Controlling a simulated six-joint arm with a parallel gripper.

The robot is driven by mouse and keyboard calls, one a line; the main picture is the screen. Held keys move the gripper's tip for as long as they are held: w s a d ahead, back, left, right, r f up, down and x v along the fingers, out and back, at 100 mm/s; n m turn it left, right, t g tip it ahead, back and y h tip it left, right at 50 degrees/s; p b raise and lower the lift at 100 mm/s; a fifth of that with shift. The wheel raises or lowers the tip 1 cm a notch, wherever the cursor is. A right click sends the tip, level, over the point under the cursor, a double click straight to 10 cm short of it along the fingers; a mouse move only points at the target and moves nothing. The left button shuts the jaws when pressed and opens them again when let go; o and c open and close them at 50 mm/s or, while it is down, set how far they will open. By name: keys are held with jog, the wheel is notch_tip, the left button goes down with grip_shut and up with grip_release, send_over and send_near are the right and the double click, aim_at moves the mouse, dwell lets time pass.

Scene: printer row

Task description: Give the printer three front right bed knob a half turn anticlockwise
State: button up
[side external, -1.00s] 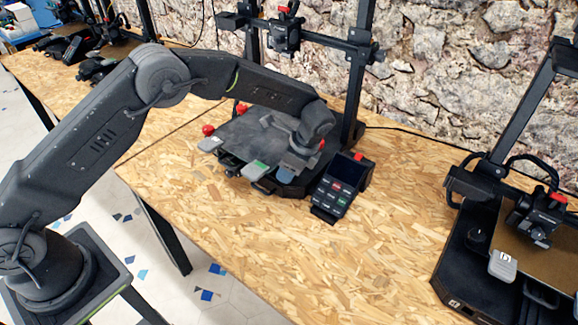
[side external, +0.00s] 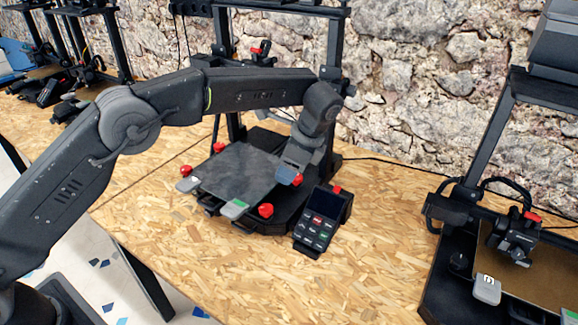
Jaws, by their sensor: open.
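The middle printer has a dark grey bed (side external: 238,172) with red knobs at its corners; no printer number is legible. The front right knob (side external: 265,210) is in plain view beside a green-marked tag (side external: 235,208). Its rotation cannot be read at this size. My gripper (side external: 287,174) points down over the right side of the bed, behind and above that knob and apart from it. It is open, and nothing shows between its blue-grey fingers. Another red knob (side external: 298,180) shows just beside the fingertips; I cannot tell whether they touch it.
A control box (side external: 322,220) with a screen and buttons stands right of the bed. The front left knob (side external: 186,171) and back left knob (side external: 219,148) are clear. The printer's upright frame (side external: 335,90) stands behind. Another printer (side external: 470,240) is at right. Bare tabletop (side external: 200,260) lies in front.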

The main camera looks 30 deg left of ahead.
jog(key=shift+o, duration=0.8)
jog(key=shift+a, duration=0.1)
jog(key=shift+o, duration=0.6)
jog(key=shift+a+r, duration=0.1)
jog(key=shift+a, duration=0.25)
jog(key=m+t+h, duration=0.1)
jog(key=m+h, duration=0.3)
send_over(266, 208)
notch_tip(266, 208, down, 13)
jog(key=shift+f, duration=0.1)
jog(key=shift+c, duration=0.4)
jog(key=c, duration=0.8)
jog(key=shift+c, duration=0.2)
